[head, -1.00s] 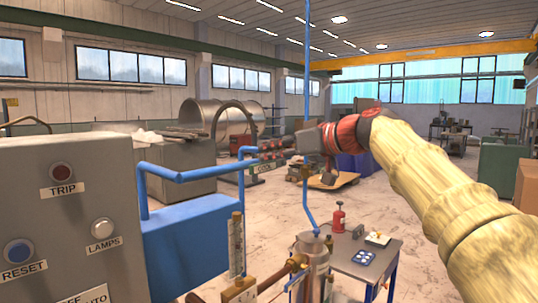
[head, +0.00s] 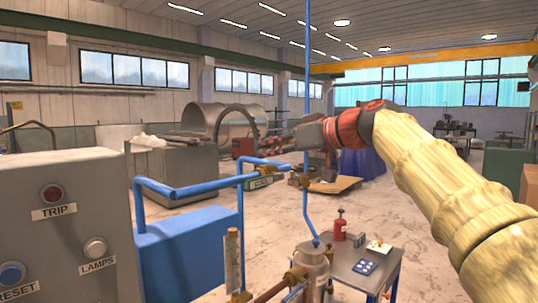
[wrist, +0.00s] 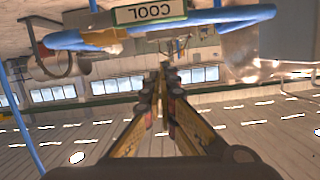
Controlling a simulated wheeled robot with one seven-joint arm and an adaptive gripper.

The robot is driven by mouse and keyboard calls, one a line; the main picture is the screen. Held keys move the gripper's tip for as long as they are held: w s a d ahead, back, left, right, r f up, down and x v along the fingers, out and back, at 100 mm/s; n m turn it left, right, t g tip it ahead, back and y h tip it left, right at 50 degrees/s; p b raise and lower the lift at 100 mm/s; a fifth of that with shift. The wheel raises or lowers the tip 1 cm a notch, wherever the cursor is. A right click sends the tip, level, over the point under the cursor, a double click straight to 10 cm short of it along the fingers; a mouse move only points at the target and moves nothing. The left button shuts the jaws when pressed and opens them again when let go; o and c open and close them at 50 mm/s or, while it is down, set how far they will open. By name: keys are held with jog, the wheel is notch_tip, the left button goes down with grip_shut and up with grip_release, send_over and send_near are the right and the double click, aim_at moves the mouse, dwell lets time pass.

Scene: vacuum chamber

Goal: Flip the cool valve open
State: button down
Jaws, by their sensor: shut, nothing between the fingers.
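The COOL label (head: 263,182) hangs by the blue pipe (head: 215,184), left of centre in the head view. In the wrist view the COOL label (wrist: 150,13) is upside down at the top, beside the blue pipe (wrist: 225,15). A yellow-orange part, perhaps the valve's lever (wrist: 100,38), lies along the pipe there; its exact position is hard to tell. My gripper (head: 268,147) is just above the pipe and label in the head view, pointing left. Its fingers (wrist: 166,72) are together and empty in the wrist view, apart from the label.
A grey panel (head: 62,235) with buttons and a blue box (head: 185,243) fill the lower left. A vertical blue pipe (head: 306,90) passes near my gripper. A small table (head: 365,262) with a red bottle (head: 340,225) stands lower right. Open floor lies behind.

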jog(key=v, duration=0.9)
jog(key=shift+s+f+p, duration=0.15)
jog(key=shift+s+p, duration=0.05)
jog(key=shift+p, duration=0.2)
